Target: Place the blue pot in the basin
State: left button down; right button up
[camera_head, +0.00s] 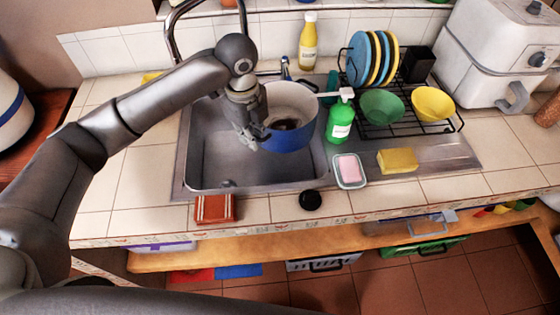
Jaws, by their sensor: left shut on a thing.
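The blue pot (290,138) has a white inside and a blue outer wall. It is over the right part of the metal basin (205,165); I cannot tell whether it touches the basin floor. My left gripper (258,140) is at the pot's left side, shut on its rim or wall. The arm hides part of the pot's left edge and the back of the basin. A dark patch shows inside the pot. My right gripper is not in view.
A green soap bottle (341,122) stands right of the basin, near a pink soap dish (349,170) and yellow sponge (397,161). A dish rack (412,119) holds plates and bowls. The faucet (286,68) is behind. The basin's left part is empty.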

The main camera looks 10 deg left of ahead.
pick_arm(q)
notch_tip(320, 180, down, 10)
jog(key=p, duration=0.2)
jog(key=shift+s+r, duration=0.2)
jog(key=shift+r, duration=0.05)
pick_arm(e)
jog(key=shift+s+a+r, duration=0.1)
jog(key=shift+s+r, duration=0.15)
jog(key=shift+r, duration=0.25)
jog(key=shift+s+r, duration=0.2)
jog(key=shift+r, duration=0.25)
